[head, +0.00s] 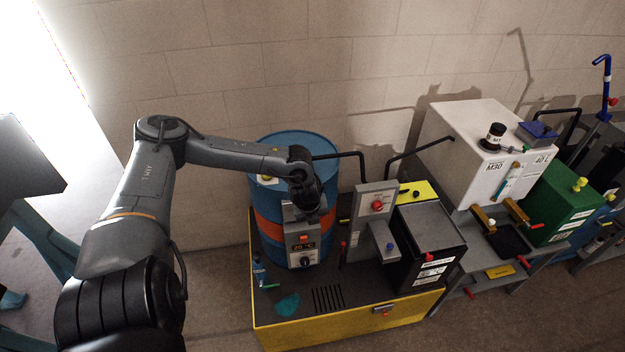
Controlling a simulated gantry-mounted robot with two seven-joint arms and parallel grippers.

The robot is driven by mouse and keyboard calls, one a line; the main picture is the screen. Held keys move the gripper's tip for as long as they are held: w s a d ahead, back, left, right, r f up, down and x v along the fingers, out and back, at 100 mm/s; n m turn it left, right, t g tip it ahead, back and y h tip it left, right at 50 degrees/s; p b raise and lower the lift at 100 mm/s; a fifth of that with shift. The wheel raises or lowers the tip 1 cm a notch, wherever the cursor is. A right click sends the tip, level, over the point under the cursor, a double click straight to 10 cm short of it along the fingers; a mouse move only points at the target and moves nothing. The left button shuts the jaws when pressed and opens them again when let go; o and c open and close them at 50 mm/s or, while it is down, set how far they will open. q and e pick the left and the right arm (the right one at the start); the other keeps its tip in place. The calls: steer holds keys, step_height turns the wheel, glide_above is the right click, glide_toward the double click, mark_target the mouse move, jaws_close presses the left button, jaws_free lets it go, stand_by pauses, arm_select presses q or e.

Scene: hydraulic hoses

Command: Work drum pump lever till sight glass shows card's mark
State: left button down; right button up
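A blue drum (272,240) with an orange band stands on a yellow-edged dark platform. My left gripper (303,208) is over the drum's front side, just above a grey box (303,245) with a lit display; its fingers are too dark and small to tell open from shut. A tall blue hand lever (604,75), perhaps the pump lever, stands at the far right. A white tank (465,150) marked M30 has a narrow bluish strip, possibly the sight glass (502,186), on its front; its level is unreadable. I cannot pick out the card. My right gripper is out of view.
A grey post with a red button (377,205) and a dark bin (430,245) stand right of the drum. Black pipes run from the drum and white tank. A green box (562,205) stands at right. A teal patch (287,305) lies on the platform. Floor in front is clear.

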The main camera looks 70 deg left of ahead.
arm_select(q)
steer(key=shift+s+a+f, duration=0.1)
steer(key=shift+s+f, duration=0.1)
steer(key=shift+f, duration=0.3)
steer(key=shift+s+a+f, duration=0.1)
steer(key=shift+s+f, duration=0.1)
steer(key=shift+f, duration=0.3)
steer(key=shift+b, duration=0.3)
steer(key=s+d+r+p, duration=0.3)
steer(key=d+r+p, duration=0.1)
steer(key=d+r, duration=0.5)
steer(key=v, duration=0.2)
steer(key=shift+a+r, duration=0.2)
steer(key=shift+r, duration=0.25)
stand_by(0.7)
